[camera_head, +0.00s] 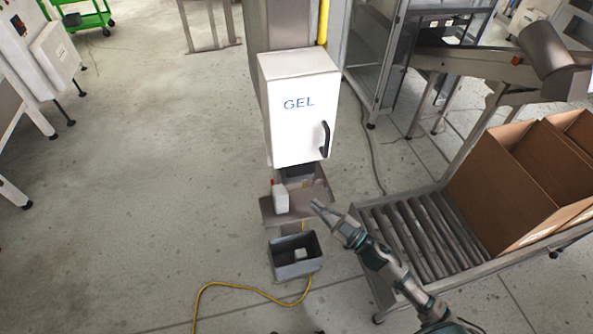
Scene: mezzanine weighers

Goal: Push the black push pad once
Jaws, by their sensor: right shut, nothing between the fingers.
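A white box marked GEL (292,115) is mounted on a post in the middle. A black curved handle-like part (325,139) is on the lower right of its front. A dark block (298,172) shows just under the box. I cannot tell for sure which of these dark parts is the push pad. My right gripper (317,206) is shut and empty, below and apart from the box, near the right edge of a metal tray (312,201). My left gripper is not in view.
A small white bottle (280,199) stands on the tray. A grey open bin (294,270) is below, with a yellow cable (245,285) on the floor. A roller conveyor (412,240) with cardboard boxes (500,197) is at right.

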